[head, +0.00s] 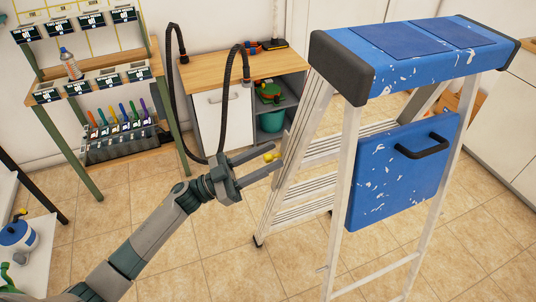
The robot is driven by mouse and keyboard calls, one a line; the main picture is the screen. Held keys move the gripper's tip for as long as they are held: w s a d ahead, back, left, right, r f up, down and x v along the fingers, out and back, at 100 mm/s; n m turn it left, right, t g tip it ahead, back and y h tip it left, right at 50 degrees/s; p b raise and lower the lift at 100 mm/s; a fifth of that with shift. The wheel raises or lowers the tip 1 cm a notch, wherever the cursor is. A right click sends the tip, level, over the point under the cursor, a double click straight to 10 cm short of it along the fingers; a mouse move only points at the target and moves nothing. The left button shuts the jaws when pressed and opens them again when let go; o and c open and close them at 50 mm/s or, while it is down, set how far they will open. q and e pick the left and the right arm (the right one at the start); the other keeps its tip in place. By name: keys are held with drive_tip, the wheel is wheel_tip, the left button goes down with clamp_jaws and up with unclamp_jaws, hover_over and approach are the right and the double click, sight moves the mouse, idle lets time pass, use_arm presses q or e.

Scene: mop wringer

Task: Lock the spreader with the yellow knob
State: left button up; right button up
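The stepladder stands at the right, with a worn blue top (415,58), silver rails and a blue panel (400,172) with a black handle (422,147). The small yellow knob (269,157) shows beside the ladder's left, stepped side. My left gripper (278,155) points right, with its two dark fingers apart and the knob showing between their tips. I see gaps beside the knob, so the fingers look open around it; contact is not clear. The spreader itself cannot be clearly made out. My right gripper is not in view.
A wood-topped cabinet (215,71) with a black hose stands behind the gripper. A rack with several coloured-handled tools (120,115) is at the left. A white table (30,262) is at the lower left. Tiled floor (240,262) is clear in front.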

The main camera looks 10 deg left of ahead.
use_arm(q)
drive_tip(key=shift+w+d, duration=0.1)
drive_tip(key=shift+d, duration=0.1)
clamp_jaws()
